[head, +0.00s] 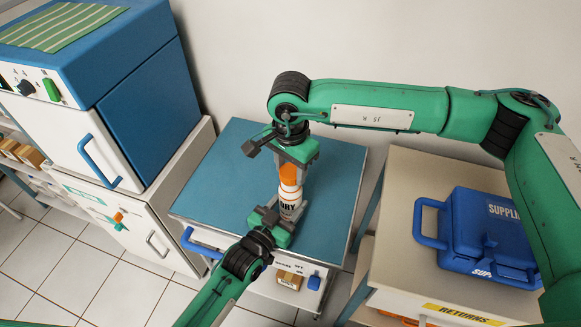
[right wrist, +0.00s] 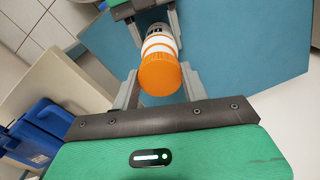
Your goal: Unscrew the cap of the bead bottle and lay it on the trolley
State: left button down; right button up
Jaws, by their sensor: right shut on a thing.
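The bead bottle (head: 289,205) is white with orange bands and dark lettering. It stands roughly upright over the blue-topped trolley (head: 232,160); its base is hidden, so I cannot tell whether it touches the top. Its orange cap (head: 290,174) is on the bottle's upper end and faces the camera in the right wrist view (right wrist: 160,76). My right gripper (head: 292,165) comes from above and is shut on the cap, one finger on each side. My left gripper (head: 279,214) is low at the bottle's body, its fingers on either side, shut on it.
A blue supply case (head: 488,235) sits on the beige cabinet (head: 398,200) at right. A blue and white cabinet unit (head: 130,90) stands at left. The trolley's blue top is bare left of the bottle. A small box (head: 290,280) lies below the trolley's front edge.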

aim_at(291, 171)
jog(key=shift+r, duration=2)
pick_arm(q)
jog(key=c, duration=0.5)
grip_release()
